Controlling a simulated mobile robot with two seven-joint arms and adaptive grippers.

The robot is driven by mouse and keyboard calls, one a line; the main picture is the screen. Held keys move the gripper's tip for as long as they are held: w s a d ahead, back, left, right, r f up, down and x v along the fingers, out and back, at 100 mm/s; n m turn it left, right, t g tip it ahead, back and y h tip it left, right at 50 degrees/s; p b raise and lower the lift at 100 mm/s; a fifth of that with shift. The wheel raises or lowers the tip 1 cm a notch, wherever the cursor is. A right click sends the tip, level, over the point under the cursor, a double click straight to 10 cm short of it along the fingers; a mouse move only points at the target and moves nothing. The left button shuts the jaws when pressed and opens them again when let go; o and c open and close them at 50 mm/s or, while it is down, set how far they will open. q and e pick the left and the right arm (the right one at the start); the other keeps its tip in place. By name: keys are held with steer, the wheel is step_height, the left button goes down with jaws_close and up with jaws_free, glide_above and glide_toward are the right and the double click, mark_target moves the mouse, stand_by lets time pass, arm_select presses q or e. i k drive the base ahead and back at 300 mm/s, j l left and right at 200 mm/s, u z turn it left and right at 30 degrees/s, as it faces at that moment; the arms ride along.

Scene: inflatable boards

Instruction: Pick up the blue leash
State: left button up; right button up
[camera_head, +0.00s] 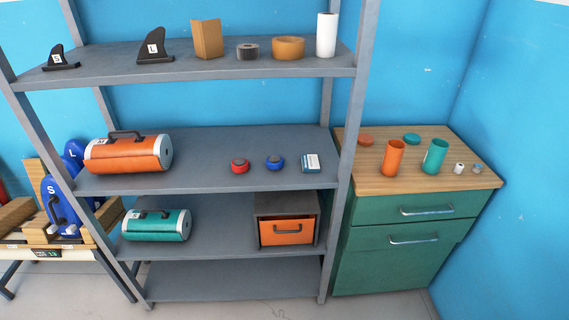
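A small round blue coiled item (275,163), which looks like the blue leash, lies on the second shelf from the top of the grey rack (215,182). A similar red coil (240,166) lies just to its left, apart from it. A small white and teal box (311,163) stands to its right. Nothing covers the blue coil. Neither of my grippers shows in the head view.
An orange rolled bag (130,154) lies at the left of the same shelf. Fins and tape rolls (288,47) stand on the shelf above. A rack upright (352,130) borders the right side. A green cabinet (400,250) with orange and teal cups stands beyond it.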

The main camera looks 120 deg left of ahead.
mark_target(273, 162)
steer(key=u, duration=4.1)
steer(key=i+l+z, duration=0.2)
steer(key=k+l, duration=0.05)
steer(key=l, duration=0.1)
